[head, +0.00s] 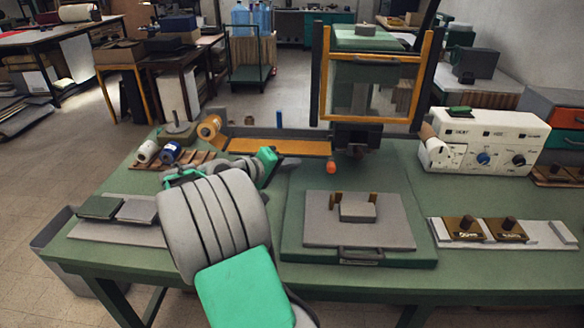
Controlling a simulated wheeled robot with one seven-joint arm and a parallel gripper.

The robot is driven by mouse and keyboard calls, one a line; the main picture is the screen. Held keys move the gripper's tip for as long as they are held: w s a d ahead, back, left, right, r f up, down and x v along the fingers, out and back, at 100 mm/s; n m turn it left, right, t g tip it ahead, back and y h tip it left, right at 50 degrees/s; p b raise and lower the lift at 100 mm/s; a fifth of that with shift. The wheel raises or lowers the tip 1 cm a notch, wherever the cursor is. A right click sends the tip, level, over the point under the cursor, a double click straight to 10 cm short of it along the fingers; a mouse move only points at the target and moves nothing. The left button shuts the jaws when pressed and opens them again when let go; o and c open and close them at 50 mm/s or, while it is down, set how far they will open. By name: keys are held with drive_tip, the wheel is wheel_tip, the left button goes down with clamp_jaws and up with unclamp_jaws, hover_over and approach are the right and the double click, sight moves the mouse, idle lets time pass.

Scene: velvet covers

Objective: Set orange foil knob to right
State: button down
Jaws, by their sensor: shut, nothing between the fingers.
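An orange knob (331,167) shows at the front of the press (357,137), right of the long orange-topped tray (275,147); its setting is too small to read. It is the only orange knob I can make out. My gripper (268,160) is small and partly hidden by my own grey and green arm, which crosses the left half of the bench. It is shut and empty, left of the orange knob and apart from it. Its fingertips are hard to make out.
A white control box (489,142) with blue and black knobs stands at the right. A grey plate (385,232) with a block lies on the green base (300,252) in front of the press. Stamps (466,229) sit at the right front.

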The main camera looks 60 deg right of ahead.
sight(331, 168)
drive_tip(key=s+d+f, duration=0.1)
drive_tip(key=d, duration=0.1)
drive_tip(key=s+d+f, duration=0.1)
drive_tip(key=s+d, duration=0.1)
drive_tip(key=d, duration=0.1)
drive_tip(key=s+d+f, duration=0.1)
drive_tip(key=d+f, duration=0.1)
drive_tip(key=shift+s+d+p, duration=0.3)
drive_tip(key=shift+s+p, duration=0.05)
drive_tip(key=shift+d, duration=0.1)
